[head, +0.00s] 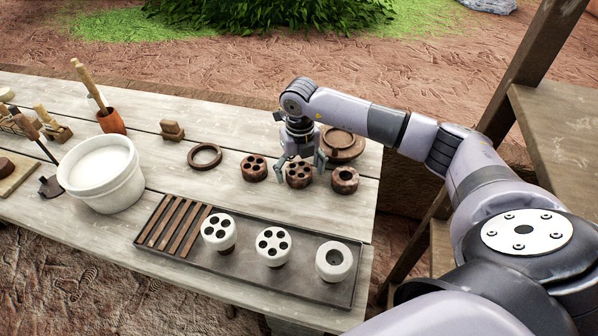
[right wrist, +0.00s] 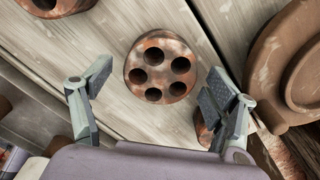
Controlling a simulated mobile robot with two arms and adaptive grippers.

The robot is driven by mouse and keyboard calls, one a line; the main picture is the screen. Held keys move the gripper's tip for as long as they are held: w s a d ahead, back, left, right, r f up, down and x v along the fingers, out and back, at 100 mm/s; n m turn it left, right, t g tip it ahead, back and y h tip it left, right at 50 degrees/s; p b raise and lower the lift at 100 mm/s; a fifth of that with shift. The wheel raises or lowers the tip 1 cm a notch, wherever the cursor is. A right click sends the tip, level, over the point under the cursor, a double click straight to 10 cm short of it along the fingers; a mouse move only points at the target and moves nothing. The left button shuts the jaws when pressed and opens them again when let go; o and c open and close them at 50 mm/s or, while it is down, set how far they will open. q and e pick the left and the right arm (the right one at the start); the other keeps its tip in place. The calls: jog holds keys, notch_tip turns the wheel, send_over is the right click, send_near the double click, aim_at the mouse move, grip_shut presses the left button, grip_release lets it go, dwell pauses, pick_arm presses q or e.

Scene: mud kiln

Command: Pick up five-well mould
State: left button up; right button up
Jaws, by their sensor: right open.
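The five-well mould (head: 299,176) is a round reddish-brown block with dark holes in its top. It stands on the wooden table between two similar brown blocks. In the right wrist view the mould (right wrist: 161,68) shows all five wells, between and a little beyond my open fingers. My right gripper (head: 301,167) points down over it, with one finger on either side. In the right wrist view the right gripper (right wrist: 160,82) is empty, with clear gaps between the fingers and the mould. My left gripper is not in view.
A brown multi-well block (head: 254,169) stands left of the mould and a single-well block (head: 345,180) close on its right. A round brown dish (head: 343,142) lies behind. A dark tray (head: 165,257) with white moulds is in front. A ring (head: 204,156) and white bucket (head: 103,175) are left.

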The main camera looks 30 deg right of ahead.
jog(key=shift+f, duration=0.1)
jog(key=shift+c, duration=0.3)
jog(key=c, duration=1.3)
jog(key=shift+c, duration=0.4)
jog(key=shift+r, duration=0.2)
